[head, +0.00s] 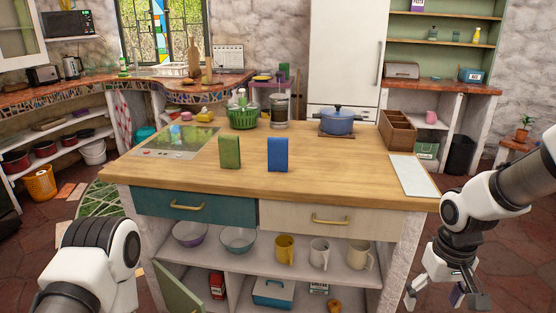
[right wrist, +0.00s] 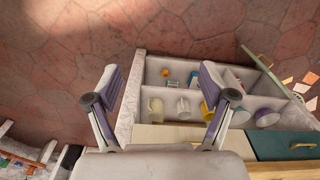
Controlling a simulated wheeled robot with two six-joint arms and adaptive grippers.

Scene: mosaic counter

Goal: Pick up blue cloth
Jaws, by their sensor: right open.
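A blue upright rectangular thing (head: 277,155), which I take to be the blue cloth, stands on the wooden island top near its front edge, in the middle of the head view. A similar green one (head: 229,152) stands apart to its left. My right gripper (head: 446,298) is low at the right, pointing down beyond the island's right end, well away from the blue cloth. In the right wrist view its fingers (right wrist: 163,90) are spread with nothing between them. The blue cloth does not show there. My left arm shows at the lower left, but its gripper is out of view.
On the island (head: 340,188) stand a green basket (head: 243,118), a blue pot (head: 338,124), a wooden crate (head: 397,130) and a white board (head: 412,175). The wood right of the blue cloth is clear. A cabinet door (head: 179,291) stands open below.

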